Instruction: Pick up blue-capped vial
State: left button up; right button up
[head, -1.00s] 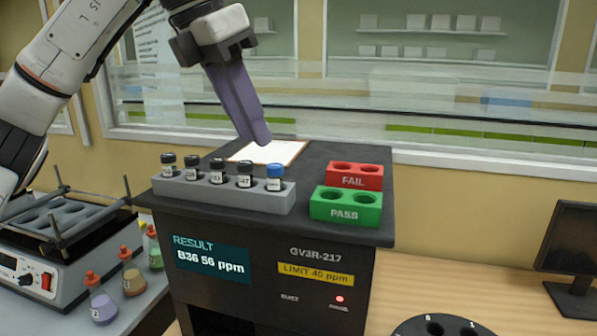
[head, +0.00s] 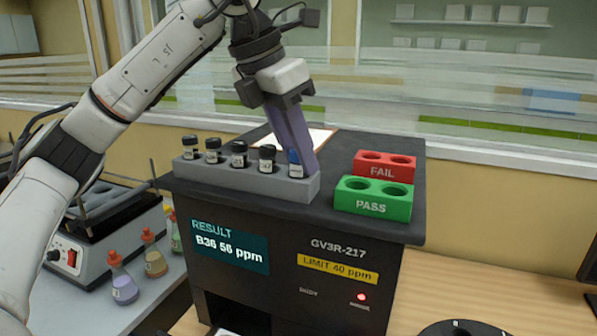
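The blue-capped vial (head: 296,171) stands upright at the right end of the grey rack (head: 245,180), on top of the black analyzer. My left gripper (head: 302,168) points down at this vial, its purple fingers right at the blue cap and covering part of it. The fingers overlap in this view, so I cannot tell whether they are closed on the cap. The vial's lower part is hidden in the rack. My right gripper is not in view.
Several black-capped vials (head: 239,154) stand to the left in the same rack. Right of it are the red FAIL block (head: 384,166) and green PASS block (head: 373,199), with empty holes. The analyzer (head: 300,263) reads B36 56 ppm. Orange-capped bottles (head: 124,285) stand at lower left.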

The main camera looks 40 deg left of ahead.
pick_arm(q)
jog(key=shift+w+f, duration=0.1)
jog(key=shift+f, duration=0.05)
grip_shut()
